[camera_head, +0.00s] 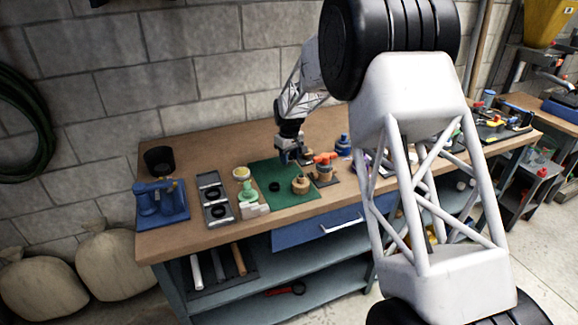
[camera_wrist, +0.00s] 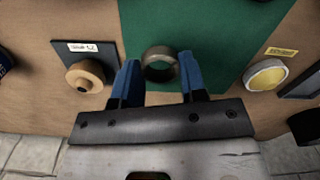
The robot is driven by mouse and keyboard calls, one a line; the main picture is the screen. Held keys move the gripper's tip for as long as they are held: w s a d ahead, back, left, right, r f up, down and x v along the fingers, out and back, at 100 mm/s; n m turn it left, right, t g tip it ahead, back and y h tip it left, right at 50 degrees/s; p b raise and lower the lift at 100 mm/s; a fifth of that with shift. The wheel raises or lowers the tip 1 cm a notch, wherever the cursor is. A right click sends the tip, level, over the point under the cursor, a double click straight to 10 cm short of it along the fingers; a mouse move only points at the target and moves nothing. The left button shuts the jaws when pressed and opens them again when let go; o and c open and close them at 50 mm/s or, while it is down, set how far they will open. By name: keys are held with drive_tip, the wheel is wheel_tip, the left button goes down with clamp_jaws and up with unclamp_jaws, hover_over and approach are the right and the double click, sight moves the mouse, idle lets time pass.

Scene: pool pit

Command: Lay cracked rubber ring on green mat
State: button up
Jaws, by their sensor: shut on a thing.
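My gripper (camera_wrist: 159,72) has its two blue fingers on either side of a dark grey ring (camera_wrist: 146,67), closed on it. I cannot make out a crack at this size. In the wrist view the ring shows against the edge part of the green mat (camera_wrist: 215,35); its height above the mat is unclear. In the head view my gripper (camera_head: 292,158) hangs over the back right part of the green mat (camera_head: 268,173), and the held ring is not clear there. A black ring (camera_head: 274,187) lies on the mat, left of a tan round piece (camera_head: 300,186).
A dark plate labelled "Issue 12" with a tan piece (camera_wrist: 86,75) stands beside the mat. A yellow-topped jar (camera_wrist: 266,75) stands on the other side. A grey tray (camera_head: 230,213) holding dark rings and a blue press (camera_head: 162,206) are at the left.

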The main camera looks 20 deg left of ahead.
sight(289, 171)
drive_tip(key=shift+f, duration=0.1)
drive_tip(key=shift+f, duration=1.75)
drive_tip(key=shift+f, duration=0.1)
drive_tip(key=o, duration=0.9)
wheel_tip(289, 171, up, 12)
drive_tip(key=shift+r, duration=0.1)
